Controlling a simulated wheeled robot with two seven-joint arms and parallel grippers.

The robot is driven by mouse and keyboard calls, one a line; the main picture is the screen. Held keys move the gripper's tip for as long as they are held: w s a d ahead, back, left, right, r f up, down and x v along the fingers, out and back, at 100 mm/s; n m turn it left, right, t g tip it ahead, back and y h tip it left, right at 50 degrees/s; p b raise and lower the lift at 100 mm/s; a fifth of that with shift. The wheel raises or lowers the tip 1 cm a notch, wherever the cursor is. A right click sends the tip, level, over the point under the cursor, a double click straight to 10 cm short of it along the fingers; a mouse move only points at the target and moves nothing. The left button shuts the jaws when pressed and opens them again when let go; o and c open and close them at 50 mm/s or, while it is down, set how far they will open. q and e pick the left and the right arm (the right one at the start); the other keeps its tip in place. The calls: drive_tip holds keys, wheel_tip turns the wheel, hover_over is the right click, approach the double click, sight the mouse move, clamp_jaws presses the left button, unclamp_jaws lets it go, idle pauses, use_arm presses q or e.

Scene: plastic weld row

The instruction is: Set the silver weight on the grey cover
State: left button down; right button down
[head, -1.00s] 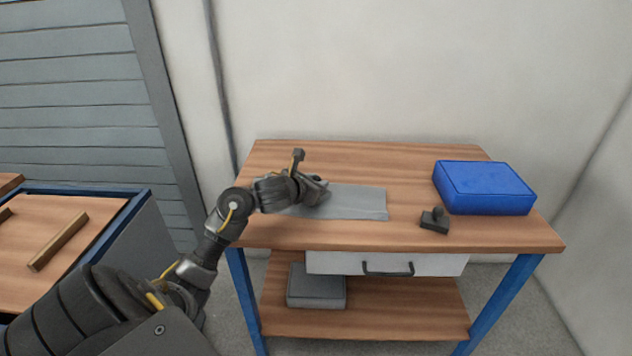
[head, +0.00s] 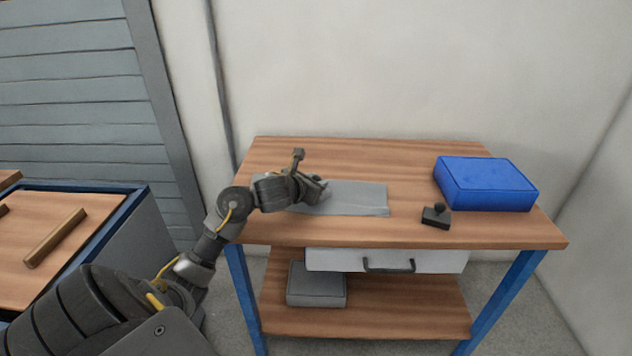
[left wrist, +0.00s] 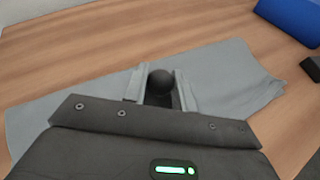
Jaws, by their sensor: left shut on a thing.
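The grey cover (head: 358,198) lies flat as a thin sheet on the wooden workbench. It also spreads under the gripper in the left wrist view (left wrist: 228,72). My left gripper (head: 318,189) is over the cover's left part. In the left wrist view its two fingers (left wrist: 158,88) are shut on the silver weight by its round knob (left wrist: 160,80), which looks dark grey here. The weight's body is mostly hidden by the gripper, and I cannot tell whether it touches the cover. My right gripper is not in view.
A dark knobbed weight (head: 436,216) stands right of the cover. A blue case (head: 487,184) lies at the bench's right end. Below are a drawer (head: 335,260) and a shelf with a grey box (head: 316,285). The bench behind the cover is clear.

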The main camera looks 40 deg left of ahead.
use_arm(q)
drive_tip(key=shift+s+d+f+b, duration=0.15)
drive_tip(key=shift+f+b, duration=0.15)
drive_tip(key=shift+f, duration=0.15)
drive_tip(key=c, duration=1.2)
unclamp_jaws()
drive_tip(key=shift+o, duration=0.7)
drive_tip(key=shift+f, duration=0.1)
drive_tip(key=shift+s, duration=0.1)
drive_tip(key=p+v, duration=0.1)
drive_tip(key=v, duration=0.2)
drive_tip(key=p+v, duration=0.1)
drive_tip(key=v, duration=0.3)
drive_tip(key=p+v, duration=0.1)
drive_tip(key=v, duration=0.3)
drive_tip(key=shift+r, duration=0.3)
